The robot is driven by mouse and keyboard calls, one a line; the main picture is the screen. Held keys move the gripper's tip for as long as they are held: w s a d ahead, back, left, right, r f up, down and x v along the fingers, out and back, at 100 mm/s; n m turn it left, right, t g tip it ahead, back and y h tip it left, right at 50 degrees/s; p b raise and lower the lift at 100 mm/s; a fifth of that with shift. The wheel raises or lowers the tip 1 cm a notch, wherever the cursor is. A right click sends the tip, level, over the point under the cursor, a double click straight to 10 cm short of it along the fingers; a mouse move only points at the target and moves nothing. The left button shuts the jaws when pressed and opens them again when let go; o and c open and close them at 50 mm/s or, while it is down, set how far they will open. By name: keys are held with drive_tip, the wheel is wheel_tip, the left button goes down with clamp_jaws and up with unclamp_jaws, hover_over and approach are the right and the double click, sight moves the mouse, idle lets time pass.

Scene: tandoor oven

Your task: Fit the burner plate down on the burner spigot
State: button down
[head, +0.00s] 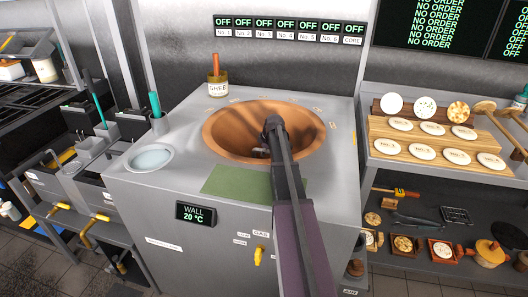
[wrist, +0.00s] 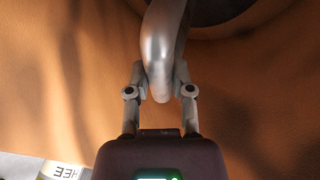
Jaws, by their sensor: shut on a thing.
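My gripper (wrist: 160,78) is shut on a thick, curved, grey metal handle (wrist: 163,38), one finger on each side of it. The handle runs up out of the top of the wrist view; I take it as part of the burner plate, but the plate's body cannot be made out for sure. In the head view my arm reaches into the round copper-coloured mouth of the tandoor (head: 225,130), and my gripper (head: 262,151) shows small and partly hidden there. The burner spigot is not visible in either view.
The clay wall (wrist: 60,90) surrounds my gripper, with a dark round area (wrist: 225,18) at upper right. A ghee pot (head: 217,86) stands behind the mouth and a green mat (head: 235,182) lies in front. Shelves with plates (head: 425,152) are at right.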

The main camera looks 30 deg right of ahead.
drive_tip(key=shift+f+b, duration=0.4)
drive_tip(key=shift+f, duration=0.05)
drive_tip(key=shift+s+a+f+b, duration=0.3)
drive_tip(key=shift+s+f+b, duration=0.25)
drive_tip(key=shift+b, duration=0.5)
drive_tip(key=shift+w+f, duration=0.1)
drive_tip(key=shift+c, duration=2.1)
unclamp_jaws()
drive_tip(key=shift+d+r+p, duration=0.1)
drive_tip(key=shift+r+p, duration=0.2)
drive_tip(key=shift+p, duration=0.2)
drive_tip(key=p+v, duration=0.7)
drive_tip(key=shift+w+d, duration=0.15)
drive_tip(key=shift+r, duration=0.1)
